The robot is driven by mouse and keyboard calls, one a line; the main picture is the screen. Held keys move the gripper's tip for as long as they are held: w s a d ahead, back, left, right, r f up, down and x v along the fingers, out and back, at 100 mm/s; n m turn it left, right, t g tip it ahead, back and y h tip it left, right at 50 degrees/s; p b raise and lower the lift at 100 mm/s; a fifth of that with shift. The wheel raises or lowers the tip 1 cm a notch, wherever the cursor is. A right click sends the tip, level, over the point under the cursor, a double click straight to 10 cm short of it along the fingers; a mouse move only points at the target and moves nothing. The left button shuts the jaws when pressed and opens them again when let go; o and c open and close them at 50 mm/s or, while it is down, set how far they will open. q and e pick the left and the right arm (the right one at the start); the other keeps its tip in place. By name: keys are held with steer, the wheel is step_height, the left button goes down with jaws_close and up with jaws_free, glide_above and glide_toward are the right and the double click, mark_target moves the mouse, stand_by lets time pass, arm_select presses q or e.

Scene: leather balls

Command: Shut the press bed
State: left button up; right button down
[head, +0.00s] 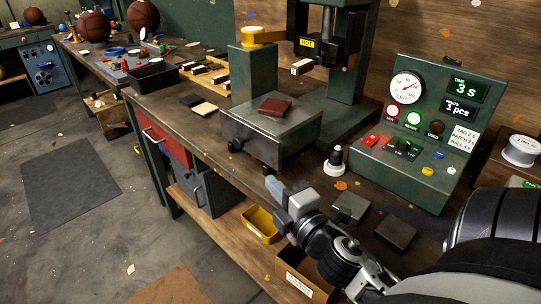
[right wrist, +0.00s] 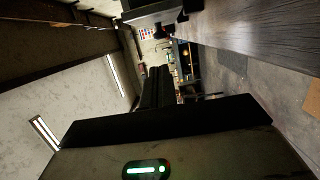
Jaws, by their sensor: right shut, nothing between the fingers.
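The press bed (head: 291,122) is a grey metal slab on a dark bench. It sticks out toward the front, left of the press column, with a brown leather piece (head: 274,106) lying on top. Dark knobs or a handle (head: 252,152) show low on its front side. The press head (head: 322,45) hangs above and behind it. My right gripper (head: 272,184) is shut and empty, in front of and below the bed, apart from it. In the right wrist view its dark fingers (right wrist: 158,85) show at the middle. My left gripper is out of view.
A green control box (head: 430,125) with gauge and lit displays stands right of the press. A black-and-white knob (head: 334,162) stands near the bed. A yellow bin (head: 260,224) sits below the bench edge.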

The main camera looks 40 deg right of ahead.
mark_target(291, 142)
steer(key=w, duration=0.4)
steer(key=w+d+p, duration=0.1)
steer(key=w, duration=0.1)
steer(key=shift+r, duration=0.15)
steer(key=d, duration=0.3)
steer(key=shift+d, duration=0.15)
steer(key=shift+w+d+f, duration=0.15)
steer(key=shift+d+f, duration=0.05)
steer(key=shift+d, duration=0.15)
steer(key=shift+d, duration=0.1)
steer(key=d, duration=0.8)
steer(key=shift+w, duration=0.3)
